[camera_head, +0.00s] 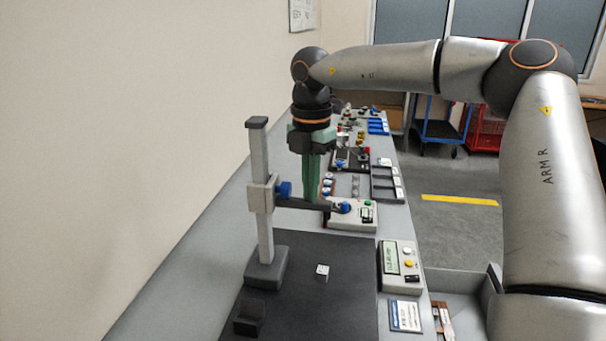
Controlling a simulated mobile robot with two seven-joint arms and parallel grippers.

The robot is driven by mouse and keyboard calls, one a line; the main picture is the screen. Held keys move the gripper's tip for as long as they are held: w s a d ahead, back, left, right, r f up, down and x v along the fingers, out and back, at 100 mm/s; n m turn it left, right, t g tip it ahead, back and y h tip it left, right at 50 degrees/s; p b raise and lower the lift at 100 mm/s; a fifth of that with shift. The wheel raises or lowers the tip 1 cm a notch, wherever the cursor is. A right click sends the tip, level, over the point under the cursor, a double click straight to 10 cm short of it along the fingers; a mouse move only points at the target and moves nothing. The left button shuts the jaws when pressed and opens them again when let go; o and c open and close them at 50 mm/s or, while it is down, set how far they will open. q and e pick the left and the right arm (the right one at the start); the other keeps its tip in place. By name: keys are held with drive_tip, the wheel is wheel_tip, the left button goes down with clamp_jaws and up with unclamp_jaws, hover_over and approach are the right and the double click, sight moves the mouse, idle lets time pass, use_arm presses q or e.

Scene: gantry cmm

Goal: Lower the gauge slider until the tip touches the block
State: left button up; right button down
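The gauge stand has a grey upright column (260,155) on a dark foot at the left of a dark plate (305,300). Its slider (262,196) is about midway up the column, with a blue knob (284,189) and a dark arm (303,204) reaching right. The tip end (327,212) of that arm is well above the small white block (322,270) on the plate. My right gripper (312,198) points down with green fingers, just right of the knob and beside or behind the arm. Its finger gap and any contact are unclear. My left gripper is out of view.
A readout box (391,258) and a label card (405,316) lie right of the plate. A button box (352,214), trays and small parts fill the bench behind. A wall runs along the left. A dark block (249,318) sits at the plate's front left.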

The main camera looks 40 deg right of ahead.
sight(310, 208)
drive_tip(key=shift+f+b, duration=1.3)
drive_tip(key=shift+f, duration=0.5)
drive_tip(key=shift+f+b, duration=0.4)
drive_tip(key=shift+f, duration=0.2)
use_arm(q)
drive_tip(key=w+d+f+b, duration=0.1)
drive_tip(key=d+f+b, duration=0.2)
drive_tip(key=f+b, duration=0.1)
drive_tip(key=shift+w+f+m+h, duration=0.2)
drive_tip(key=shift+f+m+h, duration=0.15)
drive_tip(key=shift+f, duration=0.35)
use_arm(e)
wheel_tip(310, 208, down, 5)
drive_tip(key=shift+f, duration=0.1)
use_arm(q)
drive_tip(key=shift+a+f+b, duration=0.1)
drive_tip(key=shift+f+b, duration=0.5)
drive_tip(key=shift+b, duration=0.1)
use_arm(e)
drive_tip(key=shift+f, duration=0.8)
